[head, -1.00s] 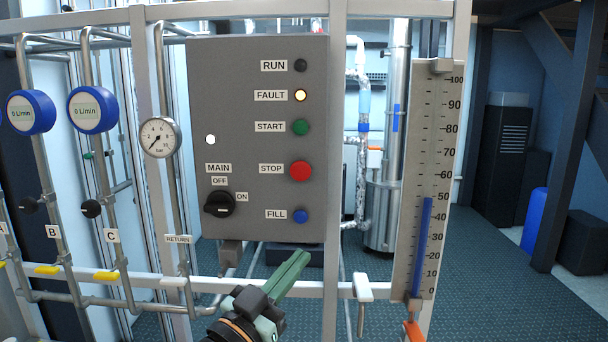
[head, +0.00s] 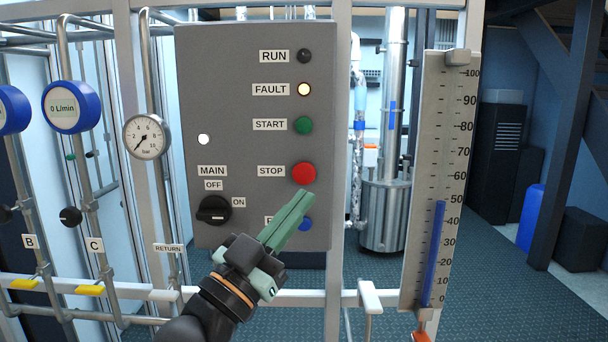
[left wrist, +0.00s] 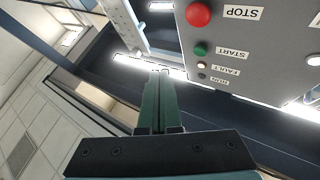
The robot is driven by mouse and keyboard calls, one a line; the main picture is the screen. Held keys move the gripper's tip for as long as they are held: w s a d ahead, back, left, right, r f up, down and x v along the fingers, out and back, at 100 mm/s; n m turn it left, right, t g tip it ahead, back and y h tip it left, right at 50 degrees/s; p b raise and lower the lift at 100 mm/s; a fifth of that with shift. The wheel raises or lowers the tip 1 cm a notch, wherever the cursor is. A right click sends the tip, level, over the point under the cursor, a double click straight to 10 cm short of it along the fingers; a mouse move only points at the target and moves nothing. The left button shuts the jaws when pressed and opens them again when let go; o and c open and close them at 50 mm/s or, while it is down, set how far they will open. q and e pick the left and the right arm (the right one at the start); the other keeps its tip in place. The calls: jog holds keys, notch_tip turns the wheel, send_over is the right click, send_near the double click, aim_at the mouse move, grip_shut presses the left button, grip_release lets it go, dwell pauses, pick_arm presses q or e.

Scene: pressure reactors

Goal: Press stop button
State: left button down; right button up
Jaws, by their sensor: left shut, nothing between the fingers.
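The red stop button (head: 304,173) sits on the right side of the grey control panel (head: 240,130), beside its STOP label. It also shows at the top of the left wrist view (left wrist: 198,14). My left gripper (head: 304,200) is shut with nothing between its green fingers. In the head view its tips appear just below the stop button and partly cover the FILL label. In the left wrist view the fingers (left wrist: 158,80) appear apart from the button and the panel. My right gripper is not in view.
The panel also has a green start button (head: 304,125), a lit fault lamp (head: 304,89), a blue fill button (head: 306,223) and a black main switch (head: 214,210). A level gauge (head: 437,180) stands to the right. Pipes and a pressure gauge (head: 147,137) stand left.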

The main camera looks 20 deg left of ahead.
pick_arm(q)
jog(key=b, duration=0.2)
send_near(311, 170)
jog(key=w+d+r, duration=0.2)
jog(key=d+r, duration=0.1)
jog(key=shift+w+a+f, duration=0.1)
jog(key=shift+w+a, duration=0.15)
jog(key=shift+w, duration=0.55)
jog(key=shift+w, duration=0.1)
dwell(1.2)
jog(key=shift+w+a, duration=0.1)
jog(key=shift+w, duration=0.2)
jog(key=shift+w+a, duration=0.15)
jog(key=shift+w, duration=0.35)
dwell(0.8)
jog(key=shift+s, duration=0.1)
jog(key=shift+s+d+p, duration=0.25)
jog(key=shift+s+p, duration=0.25)
jog(key=shift+s, duration=0.25)
jog(key=shift+s, duration=0.1)
